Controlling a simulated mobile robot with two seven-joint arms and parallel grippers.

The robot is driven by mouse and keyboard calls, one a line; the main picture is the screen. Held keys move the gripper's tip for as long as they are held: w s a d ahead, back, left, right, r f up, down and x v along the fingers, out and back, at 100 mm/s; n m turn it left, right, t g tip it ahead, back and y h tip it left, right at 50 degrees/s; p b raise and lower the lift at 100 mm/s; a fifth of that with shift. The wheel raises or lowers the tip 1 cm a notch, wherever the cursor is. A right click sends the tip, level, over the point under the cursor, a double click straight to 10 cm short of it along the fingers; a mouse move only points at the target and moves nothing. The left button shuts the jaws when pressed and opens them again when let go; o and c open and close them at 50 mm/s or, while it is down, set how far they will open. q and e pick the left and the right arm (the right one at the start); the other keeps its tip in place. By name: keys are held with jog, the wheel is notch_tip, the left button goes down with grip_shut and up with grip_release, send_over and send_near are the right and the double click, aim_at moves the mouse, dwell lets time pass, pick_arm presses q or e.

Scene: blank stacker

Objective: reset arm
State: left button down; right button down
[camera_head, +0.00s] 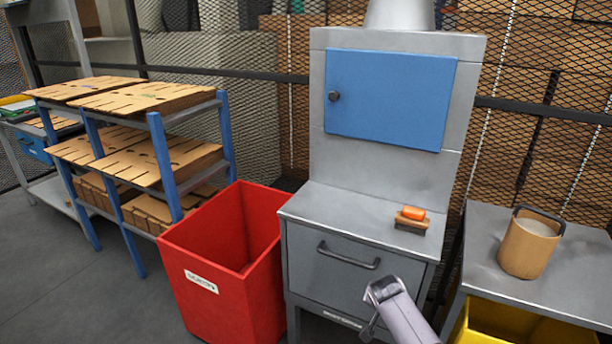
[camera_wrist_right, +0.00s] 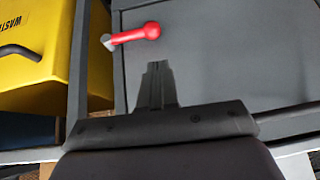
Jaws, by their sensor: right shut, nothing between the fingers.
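My right arm shows at the bottom of the head view, in front of the grey cabinet (camera_head: 310,260). In the right wrist view my right gripper (camera_wrist_right: 157,68) is shut, with its two dark fingers together and nothing between them. Its fingertips appear just below a red-handled lever (camera_wrist_right: 135,34) against a grey panel (camera_wrist_right: 230,60); I cannot tell the gap to either. My left gripper and arm are not in view.
A red bin (camera_head: 185,285) stands left of the cabinet, beside a blue-framed rack (camera_head: 165,165) of slotted boards. A brush (camera_head: 411,222) lies on the cabinet ledge. Right, a table (camera_head: 490,255) holds a tan bucket (camera_head: 527,250), above a yellow bin (camera_head: 500,328). Floor is clear at lower left.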

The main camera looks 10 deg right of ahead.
jog(key=s+a+f+n+t+y, duration=0.1)
jog(key=s+f+n+t+y, duration=0.35)
jog(key=s, duration=1.15)
jog(key=s+a+r+n, duration=0.2)
jog(key=s, duration=0.5)
jog(key=s+a+r+n, duration=0.2)
jog(key=s+a, duration=0.1)
jog(key=s, duration=0.5)
jog(key=shift+a+r+n+y, duration=0.15)
jog(key=shift+a+n+y, duration=0.1)
jog(key=shift+n+y, duration=0.15)
jog(key=shift+w, duration=0.1)
